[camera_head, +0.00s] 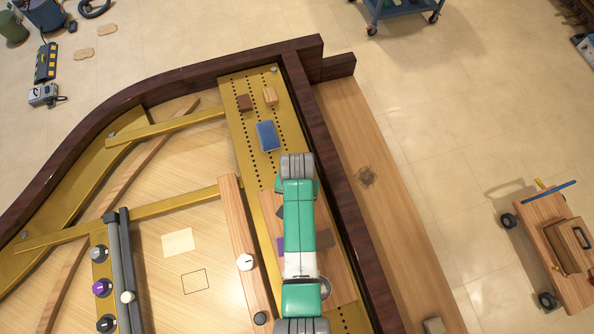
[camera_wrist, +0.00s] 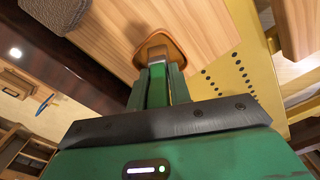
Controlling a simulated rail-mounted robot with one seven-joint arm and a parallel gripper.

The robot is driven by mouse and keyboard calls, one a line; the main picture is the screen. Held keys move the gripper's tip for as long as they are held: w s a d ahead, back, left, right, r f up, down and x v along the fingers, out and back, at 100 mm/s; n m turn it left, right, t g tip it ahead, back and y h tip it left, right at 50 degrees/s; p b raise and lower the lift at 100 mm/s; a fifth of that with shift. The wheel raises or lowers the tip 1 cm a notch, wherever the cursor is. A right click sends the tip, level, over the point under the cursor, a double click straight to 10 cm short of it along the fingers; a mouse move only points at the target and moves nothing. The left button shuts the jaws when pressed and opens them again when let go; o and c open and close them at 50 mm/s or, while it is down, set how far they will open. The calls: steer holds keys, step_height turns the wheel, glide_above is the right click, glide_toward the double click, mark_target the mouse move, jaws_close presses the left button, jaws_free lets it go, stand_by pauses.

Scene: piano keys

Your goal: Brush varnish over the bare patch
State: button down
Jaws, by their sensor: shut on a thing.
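In the wrist view my gripper (camera_wrist: 158,78) is shut on an orange-brown rounded thing (camera_wrist: 158,42), which may be the brush handle. It is held over or against a light wooden board; whether it touches is unclear. In the head view my green and white arm hides the gripper and the held thing. A pale cream rectangle (camera_head: 178,242) and a dark-outlined rectangle (camera_head: 195,281) lie on the soundboard, left of the arm. I cannot tell which is the bare patch. A round grey dish (camera_head: 326,288) shows partly beside the arm.
A wooden board (camera_head: 338,274) with purple (camera_head: 280,244) and brown (camera_head: 325,238) pieces lies under the arm. A long wooden beam (camera_head: 238,225) with knobs stands between it and the rectangles. A blue block (camera_head: 267,136) sits on the gold plate. A dark rim (camera_head: 345,205) runs at right.

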steer(key=shift+r+p, duration=3.45)
steer(key=shift+r, duration=0.1)
steer(key=shift+f, duration=0.1)
step_height(320, 180, up, 14)
steer(key=s+n, duration=0.1)
steer(key=n, duration=0.1)
steer(key=shift+s, duration=0.35)
steer(key=shift+f, duration=0.15)
